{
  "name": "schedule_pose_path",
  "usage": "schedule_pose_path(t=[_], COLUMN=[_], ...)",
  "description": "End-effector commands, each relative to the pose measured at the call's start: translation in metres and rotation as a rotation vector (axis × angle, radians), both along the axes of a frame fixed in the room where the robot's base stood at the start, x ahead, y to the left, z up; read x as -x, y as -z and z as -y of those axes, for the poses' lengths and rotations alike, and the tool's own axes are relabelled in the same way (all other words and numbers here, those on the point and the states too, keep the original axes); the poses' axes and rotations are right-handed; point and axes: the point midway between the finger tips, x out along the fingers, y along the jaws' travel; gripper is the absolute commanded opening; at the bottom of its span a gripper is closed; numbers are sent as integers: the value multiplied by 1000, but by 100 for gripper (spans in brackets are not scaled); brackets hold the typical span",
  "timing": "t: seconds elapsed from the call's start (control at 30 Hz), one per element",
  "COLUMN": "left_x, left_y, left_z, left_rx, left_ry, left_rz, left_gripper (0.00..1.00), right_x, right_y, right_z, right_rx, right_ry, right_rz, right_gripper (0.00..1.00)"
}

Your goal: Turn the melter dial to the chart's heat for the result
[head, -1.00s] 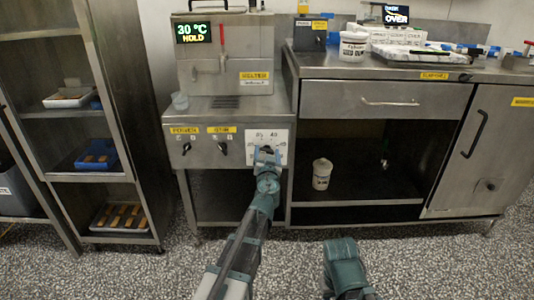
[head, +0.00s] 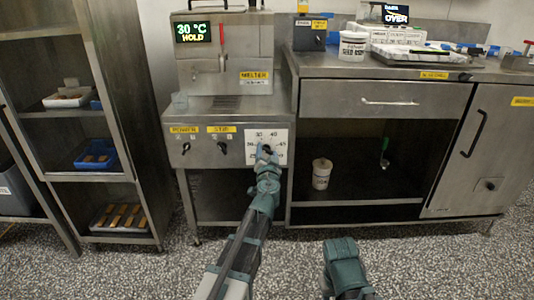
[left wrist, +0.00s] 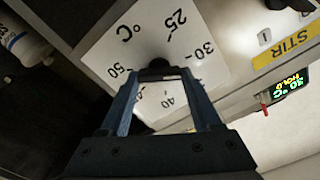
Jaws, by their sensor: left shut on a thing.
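The melter (head: 225,50) stands at the middle left, and its display (head: 193,32) reads 30 °C HOLD. Its dial plate (head: 282,134) is white, on the front panel at the right, with printed heats. In the left wrist view the plate (left wrist: 118,45) shows °C, 25, 30, 40 and 50. My left gripper (head: 267,153) is shut on the dark dial knob (left wrist: 158,63), its blue fingers on either side. The knob's pointer cannot be made out. A small screen (head: 396,14) at the back right shows OVER.
POWER (head: 187,148) and STIR (head: 223,148) knobs sit left of the dial. A steel counter (head: 385,68) with tubs and trays is at right. A tray rack (head: 95,175) is at left. The floor in front is clear.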

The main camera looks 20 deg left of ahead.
Motion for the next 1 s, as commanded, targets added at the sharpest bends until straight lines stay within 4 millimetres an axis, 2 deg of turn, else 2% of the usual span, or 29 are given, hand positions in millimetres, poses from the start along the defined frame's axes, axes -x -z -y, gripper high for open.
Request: schedule_pose_path(t=[0.5,1.0], left_x=[-1,-1], left_y=[2,2], left_z=[2,3], left_rx=[-395,-540], left_ry=[1,1], left_rz=[-113,-155], left_gripper=[9,9], right_x=[0,0], right_y=[2,2], right_z=[0,0], right_rx=[0,0], right_ry=[0,0], right_rz=[0,0], right_gripper=[47,47])
